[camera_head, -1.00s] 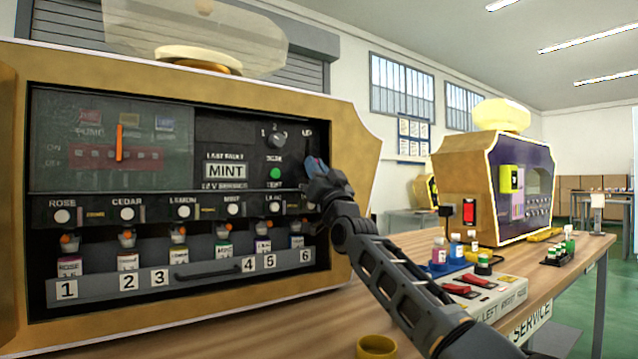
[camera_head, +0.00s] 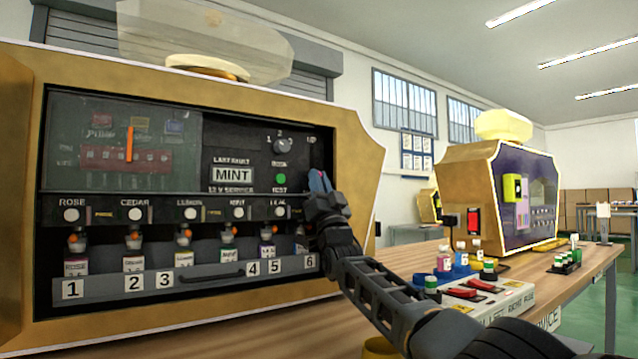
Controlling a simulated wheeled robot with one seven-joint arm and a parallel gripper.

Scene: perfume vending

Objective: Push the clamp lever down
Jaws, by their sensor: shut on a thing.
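The clamp lever is at the right side of the open gold-framed machine's black panel, below the "UP" label (camera_head: 311,139). Only a small blue and reddish piece (camera_head: 319,181) shows there, and I cannot tell how much of it is lever or fingertip. My gripper (camera_head: 320,190) reaches in from the lower right and is shut at this spot, on what appears to be the lever. The dark gripper body hides most of the lever and part of the sixth nozzle's area.
A row of nozzles and bottles stands behind the numbered tray (camera_head: 180,287). The machine's gold right edge (camera_head: 362,170) is close to my arm.

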